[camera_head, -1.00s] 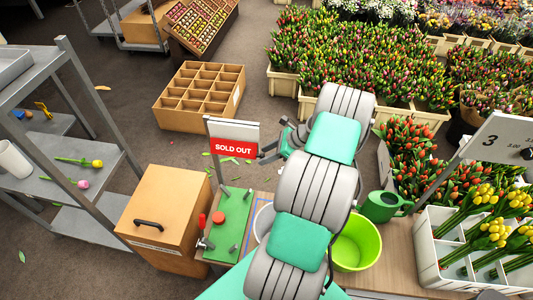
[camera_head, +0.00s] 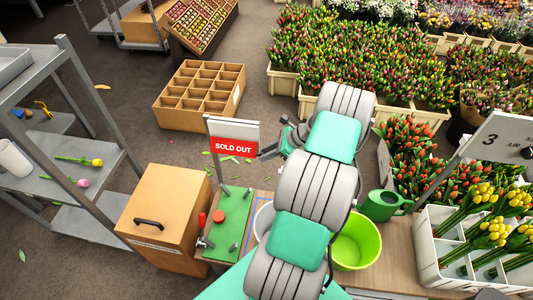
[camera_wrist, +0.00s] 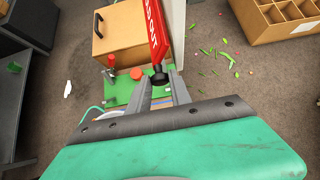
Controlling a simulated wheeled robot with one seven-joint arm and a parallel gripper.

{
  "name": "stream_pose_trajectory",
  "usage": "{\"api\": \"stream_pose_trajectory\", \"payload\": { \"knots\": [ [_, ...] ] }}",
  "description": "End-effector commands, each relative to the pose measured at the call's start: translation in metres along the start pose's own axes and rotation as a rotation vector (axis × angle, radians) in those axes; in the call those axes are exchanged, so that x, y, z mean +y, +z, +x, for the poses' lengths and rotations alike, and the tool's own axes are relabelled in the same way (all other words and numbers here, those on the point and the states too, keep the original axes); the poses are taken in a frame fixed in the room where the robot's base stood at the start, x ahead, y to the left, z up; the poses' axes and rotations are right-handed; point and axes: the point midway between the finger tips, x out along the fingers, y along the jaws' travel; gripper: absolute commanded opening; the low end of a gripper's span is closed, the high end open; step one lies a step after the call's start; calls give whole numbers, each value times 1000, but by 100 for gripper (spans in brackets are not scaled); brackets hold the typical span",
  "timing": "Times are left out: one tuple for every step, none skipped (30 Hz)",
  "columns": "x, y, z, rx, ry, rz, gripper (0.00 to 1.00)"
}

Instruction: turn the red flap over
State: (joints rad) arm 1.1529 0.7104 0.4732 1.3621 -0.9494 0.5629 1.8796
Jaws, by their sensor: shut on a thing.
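The red flap (camera_head: 233,148) reads "SOLD OUT" and hangs at the lower part of a white sign board (camera_head: 234,129) on a post above the green base plate (camera_head: 232,222). My gripper (camera_head: 263,153) is at the flap's right edge, partly hidden behind my arm. In the wrist view the red flap (camera_wrist: 155,30) shows nearly edge-on, its near end between the fingertips.
A brown box with a handle (camera_head: 160,215) stands left of the green plate, which carries a red button and a red-handled lever. A lime bucket (camera_head: 357,243) and green watering can (camera_head: 383,205) stand to the right. A divided cardboard box (camera_head: 200,95) lies on the floor behind.

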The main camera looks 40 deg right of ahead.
Motion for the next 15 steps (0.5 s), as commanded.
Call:
{"api": "stream_pose_trajectory", "payload": {
  "knots": [
    [0,0,0,-1,-10,-9,0],
    [-1,0,0,-2,-21,-19,0],
    [-2,-1,1,-2,-45,-41,0],
    [-2,-2,2,-2,-67,-62,0],
    [-4,-3,3,-2,-92,-88,0],
    [-5,-4,4,-2,-129,-124,0],
    [-6,-5,4,-1,-156,-151,0],
    [-8,-6,5,-1,-183,-178,0],
    [-9,-6,6,-1,-214,-210,0],
    [-11,-6,6,-1,-233,-230,0],
    [-12,-6,5,-1,-251,-248,0],
    [-13,-6,5,0,-265,-264,0],
    [-13,-5,5,1,-273,-271,0],
    [-14,-5,4,1,-276,-274,0],
    [-14,-4,4,1,-277,-276,0]
  ]
}}
